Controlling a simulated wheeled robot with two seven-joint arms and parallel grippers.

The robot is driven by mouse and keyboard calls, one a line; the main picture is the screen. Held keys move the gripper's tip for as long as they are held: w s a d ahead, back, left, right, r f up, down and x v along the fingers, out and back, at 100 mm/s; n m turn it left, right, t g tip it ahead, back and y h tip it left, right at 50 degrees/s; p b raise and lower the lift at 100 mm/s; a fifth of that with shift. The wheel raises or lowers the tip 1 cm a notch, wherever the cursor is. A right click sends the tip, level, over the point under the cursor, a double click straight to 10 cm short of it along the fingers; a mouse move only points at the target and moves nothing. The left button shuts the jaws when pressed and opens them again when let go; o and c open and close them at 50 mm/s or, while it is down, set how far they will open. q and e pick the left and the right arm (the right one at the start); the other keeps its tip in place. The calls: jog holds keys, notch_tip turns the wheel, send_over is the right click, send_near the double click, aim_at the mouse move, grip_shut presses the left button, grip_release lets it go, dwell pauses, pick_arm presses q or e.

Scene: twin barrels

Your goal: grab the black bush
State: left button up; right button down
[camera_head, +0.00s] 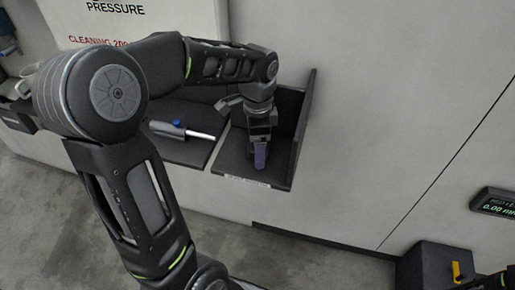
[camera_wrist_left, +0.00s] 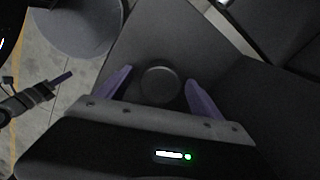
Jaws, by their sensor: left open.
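The black bush (camera_wrist_left: 158,85) shows in the left wrist view as a dark round piece on the dark shelf surface. My left gripper (camera_wrist_left: 159,77) is open, with one purple finger on each side of the bush. Gaps show between the bush and both fingers. In the head view my left gripper (camera_head: 260,156) points down into the right compartment of the black shelf (camera_head: 232,168); the bush is hidden there. What looks like my right gripper (camera_wrist_left: 60,80) shows at the left of the left wrist view, with a purple finger; its opening is unclear.
The shelf's raised right wall (camera_head: 303,130) stands close beside my left gripper. A dark box (camera_head: 430,262) and a small display (camera_head: 494,203) are at the right.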

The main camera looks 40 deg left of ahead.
pick_arm(q)
jog(key=shift+c, duration=0.2)
grip_shut()
dwell(0.9)
